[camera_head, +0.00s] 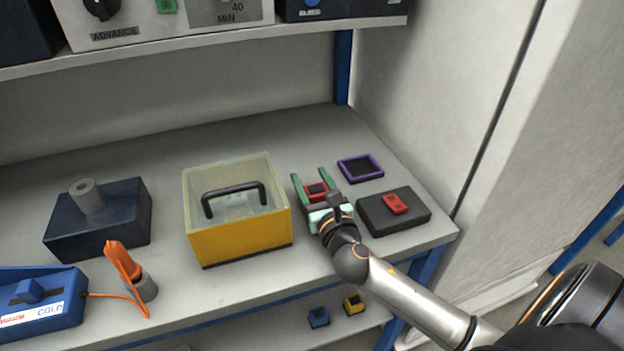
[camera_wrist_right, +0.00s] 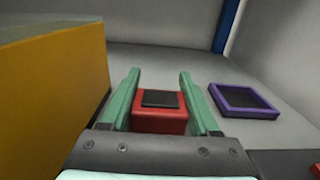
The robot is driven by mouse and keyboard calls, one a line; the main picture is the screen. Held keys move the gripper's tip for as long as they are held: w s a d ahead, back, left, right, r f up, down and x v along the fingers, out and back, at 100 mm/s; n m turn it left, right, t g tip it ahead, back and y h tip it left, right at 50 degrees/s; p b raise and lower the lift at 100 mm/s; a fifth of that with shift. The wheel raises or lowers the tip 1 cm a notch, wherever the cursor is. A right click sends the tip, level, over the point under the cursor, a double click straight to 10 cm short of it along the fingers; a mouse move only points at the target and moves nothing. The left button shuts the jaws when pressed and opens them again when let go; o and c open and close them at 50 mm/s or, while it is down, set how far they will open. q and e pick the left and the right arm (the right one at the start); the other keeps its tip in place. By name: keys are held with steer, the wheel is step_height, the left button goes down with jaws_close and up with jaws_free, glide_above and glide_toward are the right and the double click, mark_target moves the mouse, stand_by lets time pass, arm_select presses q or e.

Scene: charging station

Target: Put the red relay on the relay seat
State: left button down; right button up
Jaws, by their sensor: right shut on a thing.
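The red relay (camera_head: 316,189) is a small red block with a dark top. It also shows in the wrist view (camera_wrist_right: 160,118), between the green fingers of my right gripper (camera_head: 314,188). The gripper is shut on it, near the table surface; I cannot tell whether the relay touches the table. A flat square with a purple rim and dark inside, which looks like the relay seat (camera_head: 377,178), lies on the table to the right of and slightly beyond the gripper. It also shows in the wrist view (camera_wrist_right: 233,108), apart from the relay. My left gripper is not in view.
A yellow box with a clear top and black handle (camera_head: 238,239) stands close left of the gripper. A dark box (camera_head: 375,217) with a red piece on it (camera_head: 396,204) is close right. Further left are a navy block (camera_head: 120,212) and an orange-handled tool (camera_head: 122,262).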

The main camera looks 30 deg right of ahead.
steer(key=shift+f, duration=0.2)
steer(key=o, duration=1.4)
